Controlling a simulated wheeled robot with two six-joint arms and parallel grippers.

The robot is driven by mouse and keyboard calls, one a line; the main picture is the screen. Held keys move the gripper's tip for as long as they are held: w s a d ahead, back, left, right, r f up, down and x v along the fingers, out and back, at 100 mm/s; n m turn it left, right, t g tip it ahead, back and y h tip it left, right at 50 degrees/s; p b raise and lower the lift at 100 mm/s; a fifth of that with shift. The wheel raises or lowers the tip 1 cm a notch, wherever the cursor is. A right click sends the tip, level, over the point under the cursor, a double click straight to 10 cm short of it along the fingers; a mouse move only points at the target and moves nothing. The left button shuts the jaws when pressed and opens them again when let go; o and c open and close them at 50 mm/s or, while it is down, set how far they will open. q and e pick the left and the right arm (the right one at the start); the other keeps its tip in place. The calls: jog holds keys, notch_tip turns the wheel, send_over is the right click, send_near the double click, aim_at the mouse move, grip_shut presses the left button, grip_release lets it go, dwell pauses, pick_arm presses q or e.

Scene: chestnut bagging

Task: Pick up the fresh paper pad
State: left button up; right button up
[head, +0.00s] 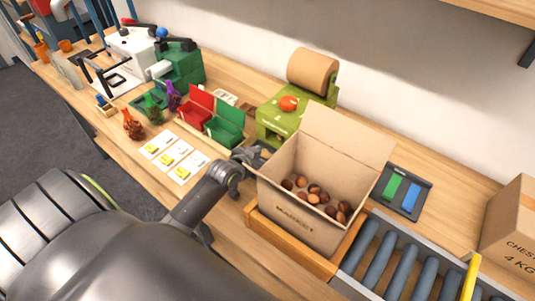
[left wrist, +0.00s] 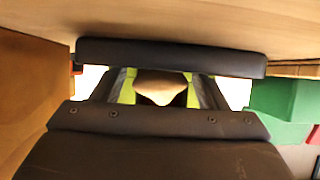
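The tan paper pad (left wrist: 162,86) shows in the left wrist view, at the mouth of the green paper machine; most of it is hidden. In the head view the machine (head: 270,127) carries a brown paper roll (head: 313,71), and the pad itself is hidden. My left gripper (head: 252,156) is low in front of the machine, beside the left wall of the cardboard box. It looks open, with the pad framed ahead between its dark parts and green showing on both sides. I cannot tell whether it touches the pad. My right gripper is not in view.
The open box (head: 290,212) holds several chestnuts and stands close right of my gripper. A red and green bin set (head: 213,118) stands to the left, with cards (head: 172,158) before it. A roller conveyor (head: 392,260) and a dark tray (head: 402,191) lie to the right.

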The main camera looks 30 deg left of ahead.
pick_arm(q)
jog(key=c, duration=0.9)
jog(key=shift+c, duration=0.2)
